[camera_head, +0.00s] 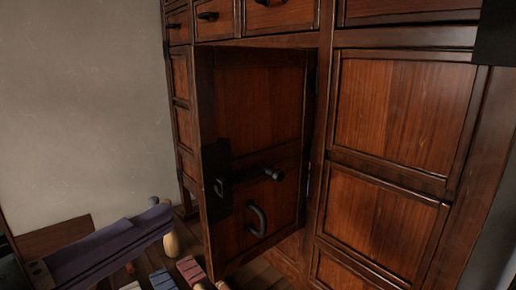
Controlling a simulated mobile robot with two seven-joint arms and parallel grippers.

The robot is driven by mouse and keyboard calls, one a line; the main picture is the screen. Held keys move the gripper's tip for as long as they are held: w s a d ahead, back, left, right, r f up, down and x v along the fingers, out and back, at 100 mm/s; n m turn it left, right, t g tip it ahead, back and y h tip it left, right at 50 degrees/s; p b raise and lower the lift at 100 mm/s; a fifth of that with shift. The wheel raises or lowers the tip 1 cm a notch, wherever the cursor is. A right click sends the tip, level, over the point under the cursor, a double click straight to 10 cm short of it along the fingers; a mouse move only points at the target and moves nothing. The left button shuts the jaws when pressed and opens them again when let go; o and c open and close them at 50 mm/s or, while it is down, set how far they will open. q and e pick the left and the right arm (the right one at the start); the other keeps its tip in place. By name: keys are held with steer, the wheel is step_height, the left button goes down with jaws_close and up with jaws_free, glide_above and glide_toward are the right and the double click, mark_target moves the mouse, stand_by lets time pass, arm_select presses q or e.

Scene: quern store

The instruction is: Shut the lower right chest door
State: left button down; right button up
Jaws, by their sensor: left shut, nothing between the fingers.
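The lower right chest door (262,105) stands partly open below the drawers. It is a reddish wood panel, its right side by the corner post and its free left edge swung out towards me. A curved black pull (258,218) sits on its lower panel. A black plate (217,165) with a small metal piece is at the free edge. A black rod with a rounded end (272,175) reaches right across the door from it. My left gripper is shut and empty; its outline is hard to separate from the dark fittings, and I see no clear contact. I cannot make out my right gripper.
The chest's panelled side (403,110) fills the right. Drawers (280,14) run above the door. At the lower left is a long purple object (105,248), with small coloured items (190,268) beside it near the door's foot. A bare wall (80,100) stands behind.

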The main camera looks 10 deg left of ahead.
mark_target(202, 176)
arm_select(q)
steer(key=x, duration=0.3)
steer(key=a+p+x, duration=0.1)
steer(key=x, duration=0.2)
steer(key=w+a+x, duration=0.1)
steer(key=x, duration=0.3)
steer(key=shift+a, duration=0.1)
steer(key=shift+w+a, duration=0.4)
steer(key=shift+a, duration=0.1)
steer(key=shift+a, duration=0.1)
